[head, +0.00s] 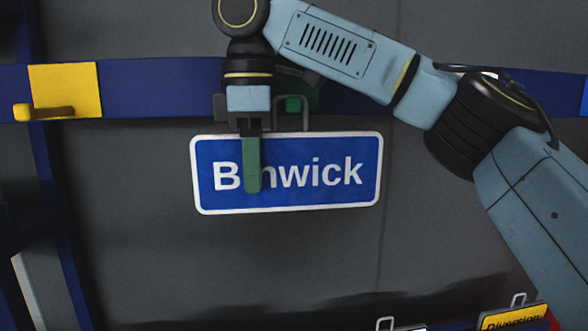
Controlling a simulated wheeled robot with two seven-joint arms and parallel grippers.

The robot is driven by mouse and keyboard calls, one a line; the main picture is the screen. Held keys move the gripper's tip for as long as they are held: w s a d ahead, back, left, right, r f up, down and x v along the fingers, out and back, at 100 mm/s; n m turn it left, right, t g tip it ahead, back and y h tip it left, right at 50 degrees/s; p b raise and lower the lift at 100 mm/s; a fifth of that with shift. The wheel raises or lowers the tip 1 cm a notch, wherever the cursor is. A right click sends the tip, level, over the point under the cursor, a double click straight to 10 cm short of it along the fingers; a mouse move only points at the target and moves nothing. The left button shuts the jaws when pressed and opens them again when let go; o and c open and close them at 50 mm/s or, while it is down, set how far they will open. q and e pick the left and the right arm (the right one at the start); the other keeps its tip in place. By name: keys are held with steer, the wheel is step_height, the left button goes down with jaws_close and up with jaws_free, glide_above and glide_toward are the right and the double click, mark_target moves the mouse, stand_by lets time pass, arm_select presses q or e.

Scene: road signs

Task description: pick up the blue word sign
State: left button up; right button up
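The blue word sign (320,190) has a white border and white lettering that reads "B", a covered part, then "nwick". It is upright and faces me below the blue rail. Its grey wire loop (306,112) stands up from the top edge, in front of a green peg (292,104); I cannot tell whether the peg bears it. My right gripper (252,166) points down at the sign, left of its loop. One green finger lies across the sign's face. The other finger is hidden, so whether they clamp the sign is unclear. My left gripper is not in view.
A yellow plate with a peg (64,90) sits on the blue rail (150,90) at left. A yellow "Diversion" sign (513,317) and another loop (385,324) show at the bottom edge. The grey wall panel below the blue sign is clear.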

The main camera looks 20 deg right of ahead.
jaws_close()
steer(key=shift+r, duration=0.1)
steer(key=shift+r, duration=0.1)
stand_by(0.3)
steer(key=shift+r, duration=0.6)
steer(key=s+a+b, duration=0.2)
steer(key=s, duration=0.6)
steer(key=s+a+b, duration=0.2)
steer(key=s+a, duration=0.1)
steer(key=s, duration=0.6)
steer(key=shift+s+b, duration=0.2)
steer(key=shift+b, duration=0.1)
